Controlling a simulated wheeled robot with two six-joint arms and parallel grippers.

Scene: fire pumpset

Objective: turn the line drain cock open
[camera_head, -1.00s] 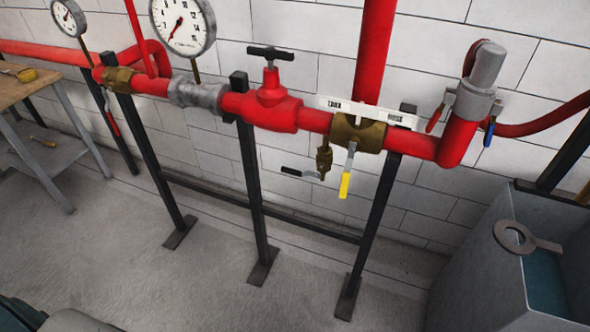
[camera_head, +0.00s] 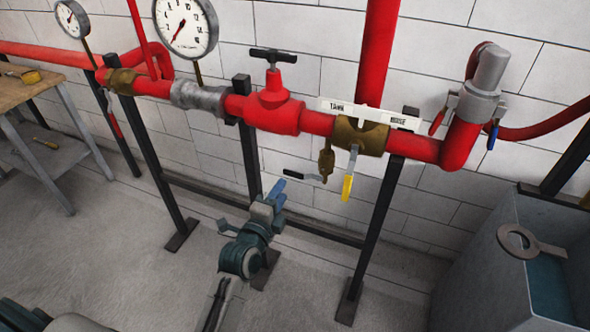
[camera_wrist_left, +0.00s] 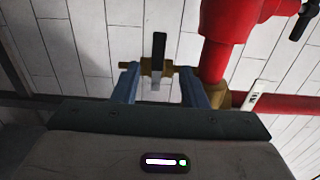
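The line drain cock (camera_head: 326,163) is a small brass valve hanging under the red pipe, left of the larger brass valve. Its black-tipped lever (camera_head: 296,174) points left, roughly level, in the head view. My left gripper (camera_head: 277,190) is just below and left of the lever tip, fingers pointing up toward it. In the left wrist view the two blue fingers (camera_wrist_left: 160,84) are spread apart. My right gripper is not in view.
A brass valve with a yellow lever (camera_head: 348,186) hangs close to the right. A red valve with a black T-handle (camera_head: 272,56) is above. Black pipe stands (camera_head: 248,150) rise behind my arm. A grey tank (camera_head: 480,260) stands at right, a workbench (camera_head: 30,95) at left.

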